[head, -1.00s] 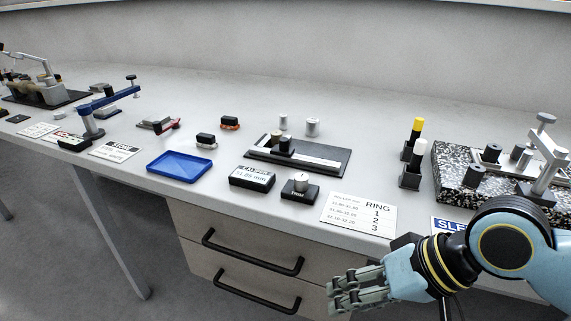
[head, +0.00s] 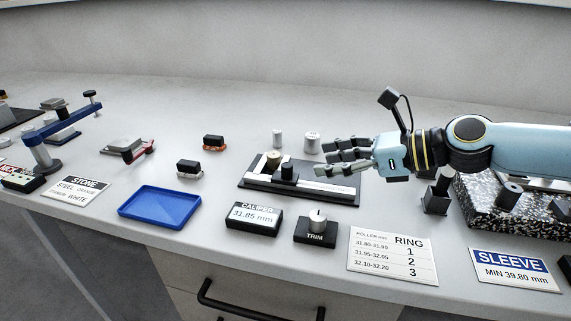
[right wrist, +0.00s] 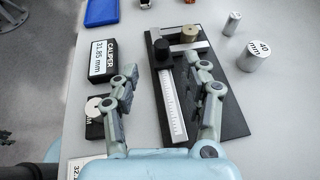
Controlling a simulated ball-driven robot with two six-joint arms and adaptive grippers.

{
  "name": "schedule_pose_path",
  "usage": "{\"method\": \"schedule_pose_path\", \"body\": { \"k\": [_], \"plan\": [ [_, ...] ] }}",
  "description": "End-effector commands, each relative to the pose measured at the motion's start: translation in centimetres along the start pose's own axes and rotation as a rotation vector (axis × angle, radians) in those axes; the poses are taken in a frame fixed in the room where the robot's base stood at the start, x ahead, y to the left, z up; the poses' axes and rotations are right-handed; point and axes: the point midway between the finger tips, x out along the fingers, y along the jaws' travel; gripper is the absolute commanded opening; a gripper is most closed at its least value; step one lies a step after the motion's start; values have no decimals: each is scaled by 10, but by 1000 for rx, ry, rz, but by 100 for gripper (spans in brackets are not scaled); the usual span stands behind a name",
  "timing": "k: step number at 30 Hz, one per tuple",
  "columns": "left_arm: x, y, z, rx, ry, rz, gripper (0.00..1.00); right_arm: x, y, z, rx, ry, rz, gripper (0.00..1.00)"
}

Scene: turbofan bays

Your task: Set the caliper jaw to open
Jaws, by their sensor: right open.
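The caliper is a black base plate (head: 335,196) with a silver scale bar, in the middle of the bench; its base also shows in the right wrist view (right wrist: 236,122). A black sliding knob (head: 289,171) stands on the bar, and it shows in the right wrist view (right wrist: 161,48). A brass roller (head: 273,159) sits beside it at the jaw end. The caliper display (head: 254,215) reads 31.85 mm. My right gripper (head: 332,157) is open and empty above the scale bar, its fingers pointing toward the knob. My left gripper is out of view.
A trim knob (head: 317,222) stands in front of the caliper, beside a ring card (head: 392,254). A blue tray (head: 160,207) lies to the left. Two metal cylinders (head: 312,142) (head: 277,137) stand behind. A speckled block (head: 478,208) is at right.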

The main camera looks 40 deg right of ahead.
Motion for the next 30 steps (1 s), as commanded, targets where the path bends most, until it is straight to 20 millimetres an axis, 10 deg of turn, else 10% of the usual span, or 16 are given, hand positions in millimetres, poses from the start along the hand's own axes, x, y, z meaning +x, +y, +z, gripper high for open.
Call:
{"method": "schedule_pose_path", "body": {
  "k": [4, 15, 30],
  "plan": [
    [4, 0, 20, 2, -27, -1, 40, 19, -2, 0, 2, -2, -8, 46],
    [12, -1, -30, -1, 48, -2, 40, 82, -1, -2, 2, 3, -6, 46],
    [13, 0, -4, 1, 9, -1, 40, 93, 0, -2, -1, 7, -3, 38]
  ]
}}
